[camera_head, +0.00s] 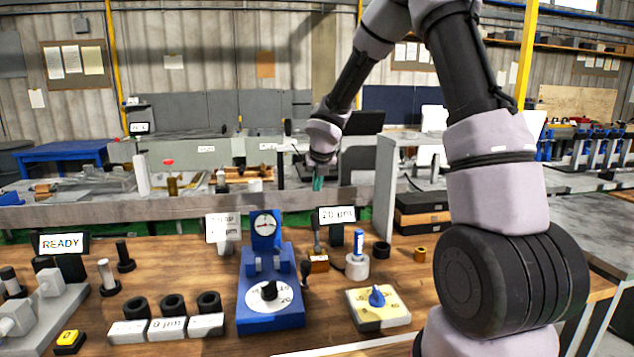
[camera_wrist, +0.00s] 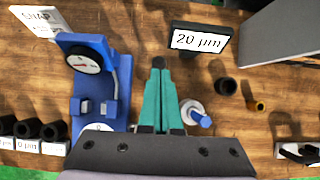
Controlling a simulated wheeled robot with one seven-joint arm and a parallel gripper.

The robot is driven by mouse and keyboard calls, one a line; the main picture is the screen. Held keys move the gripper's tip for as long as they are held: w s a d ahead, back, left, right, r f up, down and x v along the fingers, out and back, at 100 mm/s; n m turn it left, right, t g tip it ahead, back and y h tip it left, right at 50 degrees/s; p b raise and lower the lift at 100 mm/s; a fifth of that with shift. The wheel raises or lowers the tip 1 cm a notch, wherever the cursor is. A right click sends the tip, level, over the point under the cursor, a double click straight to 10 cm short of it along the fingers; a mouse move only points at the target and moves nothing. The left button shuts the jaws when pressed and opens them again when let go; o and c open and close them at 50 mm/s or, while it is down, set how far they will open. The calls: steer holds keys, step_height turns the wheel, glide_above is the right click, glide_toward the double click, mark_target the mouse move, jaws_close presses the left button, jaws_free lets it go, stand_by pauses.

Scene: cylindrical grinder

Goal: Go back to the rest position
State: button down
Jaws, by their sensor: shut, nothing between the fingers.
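My gripper (camera_head: 318,183) is raised above the back part of the wooden bench, with its green fingers pointing down. In the wrist view the gripper (camera_wrist: 160,68) shows its two green fingers together at the tips, with nothing between them. Below it is the bench, with the blue gauge stand (camera_head: 270,290) to its left in the wrist view (camera_wrist: 88,90). The "20 µm" sign (camera_head: 337,215) stands ahead of the fingertips in the wrist view (camera_wrist: 198,41). My arm reaches up from the right and bends down to the gripper.
A blue-topped pin in a white base (camera_head: 357,262) and a yellow dial box (camera_head: 378,306) stand on the bench. A "READY" sign (camera_head: 62,243) stands at left.

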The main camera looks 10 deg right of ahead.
steer(key=shift+w+r, duration=0.1)
steer(key=shift+r, duration=0.45)
